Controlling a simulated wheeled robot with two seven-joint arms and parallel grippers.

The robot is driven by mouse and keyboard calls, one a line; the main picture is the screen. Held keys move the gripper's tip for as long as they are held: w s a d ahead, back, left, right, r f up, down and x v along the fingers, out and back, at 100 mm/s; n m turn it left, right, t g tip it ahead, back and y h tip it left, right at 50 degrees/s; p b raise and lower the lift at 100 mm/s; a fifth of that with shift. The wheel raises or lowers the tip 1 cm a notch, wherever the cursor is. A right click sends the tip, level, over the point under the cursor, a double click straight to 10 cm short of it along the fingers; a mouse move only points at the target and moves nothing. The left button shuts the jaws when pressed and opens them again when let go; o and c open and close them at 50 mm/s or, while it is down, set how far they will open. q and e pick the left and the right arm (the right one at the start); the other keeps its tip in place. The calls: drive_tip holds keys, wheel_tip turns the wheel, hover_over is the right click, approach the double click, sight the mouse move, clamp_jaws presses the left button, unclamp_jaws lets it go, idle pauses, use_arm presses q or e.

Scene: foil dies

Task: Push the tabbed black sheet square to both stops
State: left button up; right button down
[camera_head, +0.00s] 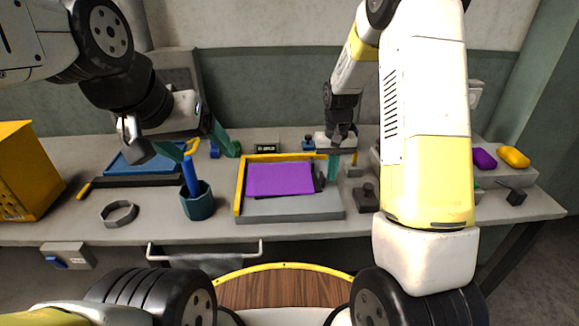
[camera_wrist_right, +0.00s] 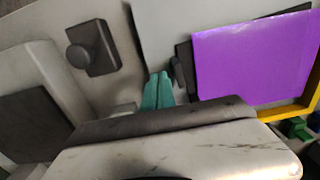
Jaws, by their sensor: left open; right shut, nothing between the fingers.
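A grey plate (camera_head: 290,209) has yellow stops (camera_head: 239,190) along its left and back edges. A purple sheet (camera_head: 280,178) lies on it and covers most of the black sheet (camera_head: 318,183). Black shows at the right side and as a thin strip along the front; the rest is hidden. The black tab (camera_wrist_right: 182,66) sticks out toward my right gripper (camera_wrist_right: 158,90). That gripper (camera_head: 334,168) is shut and empty, its teal fingers right beside the tab; I cannot tell whether they touch. My left gripper (camera_head: 195,147) is open and empty, above the table left of the plate.
A teal cup (camera_head: 197,206) with a blue-handled tool stands left of the plate, near a grey ring (camera_head: 119,213). A blue tray (camera_head: 145,160) lies behind. A black knobbed block (camera_head: 365,196) sits right of the plate. A yellow box (camera_head: 27,170) stands far left.

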sight(319, 183)
drive_tip(key=shift+a, duration=2.4)
drive_tip(key=shift+d, duration=0.2)
drive_tip(key=shift+d, duration=0.45)
wheel_tip(319, 183, up, 8)
